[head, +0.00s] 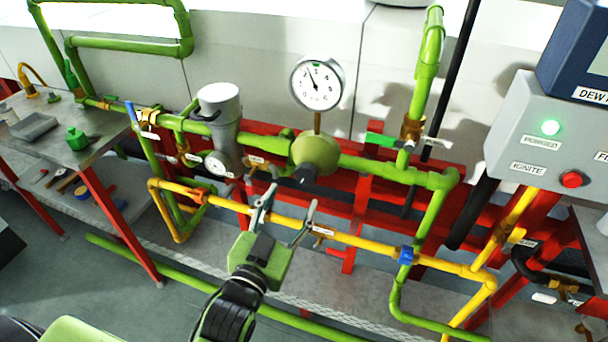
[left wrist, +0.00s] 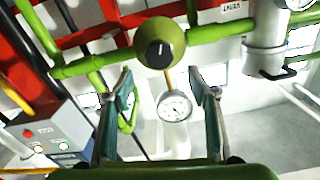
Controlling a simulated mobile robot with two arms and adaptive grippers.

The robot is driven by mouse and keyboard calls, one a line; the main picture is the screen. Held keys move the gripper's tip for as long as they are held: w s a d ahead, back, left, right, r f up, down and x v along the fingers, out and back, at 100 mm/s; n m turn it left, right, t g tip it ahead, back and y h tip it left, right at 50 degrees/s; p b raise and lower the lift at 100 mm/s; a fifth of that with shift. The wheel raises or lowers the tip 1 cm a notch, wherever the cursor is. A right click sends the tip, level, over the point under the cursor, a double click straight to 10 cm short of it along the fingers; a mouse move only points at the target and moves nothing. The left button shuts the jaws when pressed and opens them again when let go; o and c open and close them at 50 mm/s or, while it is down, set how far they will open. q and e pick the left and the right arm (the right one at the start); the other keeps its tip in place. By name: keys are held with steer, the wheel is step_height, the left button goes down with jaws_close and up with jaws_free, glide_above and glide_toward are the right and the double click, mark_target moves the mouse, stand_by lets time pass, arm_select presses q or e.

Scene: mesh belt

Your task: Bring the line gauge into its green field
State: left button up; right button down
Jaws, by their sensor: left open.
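The line gauge (head: 316,85) is a round white dial above the green pipe. Its black needle points up and slightly left, left of the short green field (head: 316,66) at the top. Below it sits a round green regulator (head: 316,150) with a black knob (head: 304,174). The left wrist view shows the knob (left wrist: 160,48) face-on with a white mark, and the gauge (left wrist: 174,107) between the fingers. My left gripper (head: 289,204) is open and empty, in front of and below the knob, apart from it. My right gripper is out of view.
A grey filter housing (head: 220,120) with a smaller gauge (head: 217,163) stands left of the regulator. A yellow pipe (head: 350,240) runs below. A green-handled valve (head: 385,141) is to the right. A control box (head: 545,135) with a lit green lamp stands at far right.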

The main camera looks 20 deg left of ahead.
mark_target(305, 176)
arm_select(q)
steer(key=w+p, duration=0.1)
steer(key=w, duration=0.7)
steer(key=shift+d, duration=0.2)
steer(key=c, duration=1.1)
